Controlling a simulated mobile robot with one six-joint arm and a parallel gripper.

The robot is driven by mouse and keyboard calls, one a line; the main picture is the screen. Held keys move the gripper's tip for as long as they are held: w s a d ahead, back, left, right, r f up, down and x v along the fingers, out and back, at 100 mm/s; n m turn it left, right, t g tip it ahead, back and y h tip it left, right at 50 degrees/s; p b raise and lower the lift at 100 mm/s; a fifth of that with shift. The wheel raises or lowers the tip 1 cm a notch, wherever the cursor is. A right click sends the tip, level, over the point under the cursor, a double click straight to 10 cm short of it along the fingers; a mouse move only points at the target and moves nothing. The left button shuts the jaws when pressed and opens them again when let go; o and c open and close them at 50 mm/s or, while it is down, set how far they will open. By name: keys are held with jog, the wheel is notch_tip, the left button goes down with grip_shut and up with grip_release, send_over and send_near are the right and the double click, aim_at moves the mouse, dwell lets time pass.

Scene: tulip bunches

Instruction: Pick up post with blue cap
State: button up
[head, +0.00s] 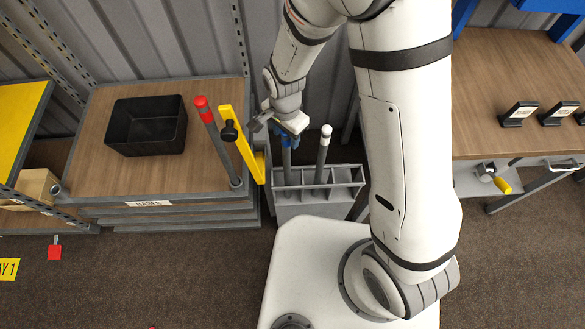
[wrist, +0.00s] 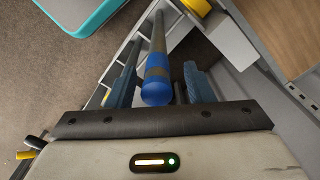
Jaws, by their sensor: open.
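The post with the blue cap (wrist: 157,88) stands in a grey divided rack (head: 345,197), with its cap toward the camera in the wrist view. Its grey shaft (head: 287,172) shows below my gripper in the head view. My gripper (head: 288,140) is over the top of this post, pointing down. In the wrist view my gripper (wrist: 160,62) is open, with one blue finger on each side of the post. The cap is mostly hidden in the head view.
A post with a white cap (head: 323,152) stands in the same rack, close on the right. A post with a red cap (head: 213,130) and a yellow bar (head: 241,143) stand to the left. A wooden bench (head: 215,108) holds a black bin (head: 146,126).

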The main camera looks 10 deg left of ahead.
jog(key=shift+f, duration=1.25)
grip_shut()
